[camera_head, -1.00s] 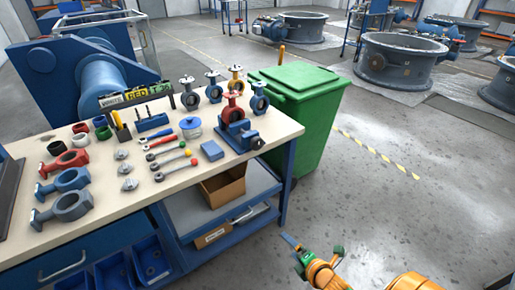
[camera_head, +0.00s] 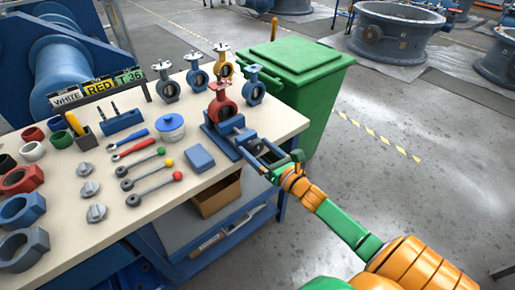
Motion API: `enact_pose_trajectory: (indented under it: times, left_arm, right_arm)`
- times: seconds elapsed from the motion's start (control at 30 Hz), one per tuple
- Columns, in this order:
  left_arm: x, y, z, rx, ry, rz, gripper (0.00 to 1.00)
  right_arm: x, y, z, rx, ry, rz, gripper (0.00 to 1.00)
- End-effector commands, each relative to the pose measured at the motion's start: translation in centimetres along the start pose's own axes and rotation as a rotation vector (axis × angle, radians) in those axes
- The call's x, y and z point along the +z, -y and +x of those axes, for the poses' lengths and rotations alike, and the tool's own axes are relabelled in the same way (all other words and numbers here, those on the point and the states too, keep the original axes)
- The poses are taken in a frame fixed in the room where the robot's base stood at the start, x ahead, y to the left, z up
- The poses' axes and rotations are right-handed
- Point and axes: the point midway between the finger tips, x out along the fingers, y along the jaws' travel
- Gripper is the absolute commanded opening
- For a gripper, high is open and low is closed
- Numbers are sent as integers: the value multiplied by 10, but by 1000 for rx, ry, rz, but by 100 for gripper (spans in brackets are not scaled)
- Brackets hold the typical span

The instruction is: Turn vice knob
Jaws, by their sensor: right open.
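The blue vice (camera_head: 219,139) stands on the right front corner of the workbench (camera_head: 75,235). A red butterfly valve (camera_head: 222,103) sits upright in it. My right gripper (camera_head: 258,150) is at the vice's front right side, at the bench edge, with its fingers pointing at the vice. The fingers are open. They cover the area of the vice knob, so I cannot tell whether they touch it or are around it. My left gripper is not in view.
Several more valves, including a yellow one (camera_head: 224,66), stand behind the vice. A blue box (camera_head: 201,158) and tools with coloured knobs lie to its left. A green bin (camera_head: 297,70) stands close behind my right gripper.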

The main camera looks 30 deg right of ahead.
Motion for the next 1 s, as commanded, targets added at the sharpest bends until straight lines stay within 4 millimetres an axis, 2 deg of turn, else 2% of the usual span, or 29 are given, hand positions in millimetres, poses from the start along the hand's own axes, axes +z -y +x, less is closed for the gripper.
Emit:
enact_pose_trajectory:
  times: [0.2,0.27,0.53,0.77,1.0]
  left_arm:
    - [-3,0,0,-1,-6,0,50]
    - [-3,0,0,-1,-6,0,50]
    - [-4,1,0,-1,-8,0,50]
    - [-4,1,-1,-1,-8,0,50]
    - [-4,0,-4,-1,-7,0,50]
  right_arm:
    - [0,0,1,0,-1,1,94]
    - [0,0,1,0,-1,1,80]
    - [0,0,1,0,-1,2,8]
    - [0,0,1,-1,-1,25,8]
    - [0,1,1,-2,-1,149,8]
